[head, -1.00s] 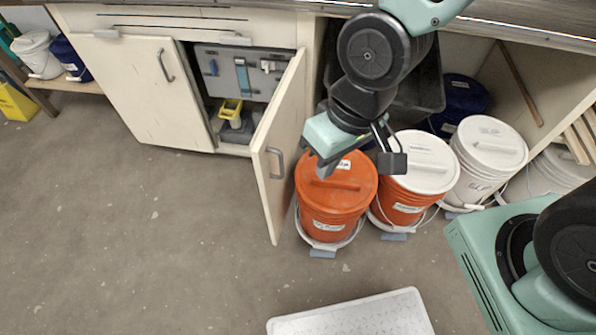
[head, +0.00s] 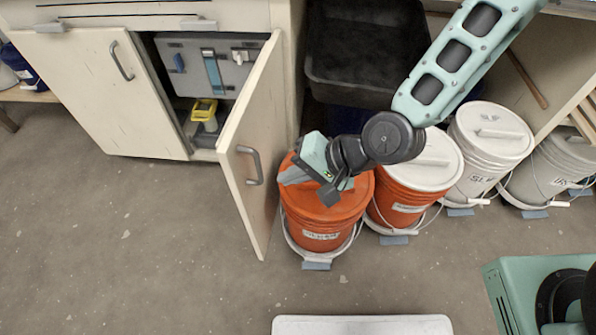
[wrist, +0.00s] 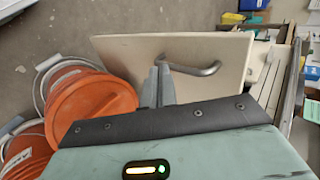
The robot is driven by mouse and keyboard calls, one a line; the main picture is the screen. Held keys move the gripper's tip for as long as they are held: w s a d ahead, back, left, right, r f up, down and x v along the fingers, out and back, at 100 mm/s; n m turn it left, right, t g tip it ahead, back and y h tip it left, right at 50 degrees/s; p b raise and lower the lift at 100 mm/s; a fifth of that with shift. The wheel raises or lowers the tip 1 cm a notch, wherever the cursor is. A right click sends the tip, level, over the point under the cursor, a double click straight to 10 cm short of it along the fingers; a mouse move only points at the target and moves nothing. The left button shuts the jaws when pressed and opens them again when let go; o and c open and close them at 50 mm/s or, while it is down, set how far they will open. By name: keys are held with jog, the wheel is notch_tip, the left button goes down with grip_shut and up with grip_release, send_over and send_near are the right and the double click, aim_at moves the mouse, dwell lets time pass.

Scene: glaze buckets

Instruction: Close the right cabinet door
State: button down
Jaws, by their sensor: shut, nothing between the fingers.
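The right cabinet door (head: 256,150) is cream-coloured and swung open, standing out from the cabinet front. In the wrist view my closed fingers (wrist: 158,82) lie over the door panel (wrist: 130,52), close to the handle (wrist: 188,68). Whether they touch the door I cannot tell.
An orange-lidded bucket (head: 328,212) stands right of the door, beneath my gripper. White-lidded buckets (head: 420,165) stand further right. The left cabinet door (head: 98,92) looks shut. A yellow-topped item (head: 204,110) sits inside the cabinet. The floor (head: 110,235) left of the door is clear.

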aim_at(240, 185)
jog(key=a+f, duration=0.1)
jog(key=a, duration=0.1)
jog(key=a+f, duration=0.1)
jog(key=a, duration=0.2)
jog(key=w+a+f+b, duration=0.1)
jog(key=a+f, duration=0.1)
jog(key=shift+w+a, duration=0.1)
jog(key=shift+a, duration=0.55)
jog(key=shift+a, duration=0.1)
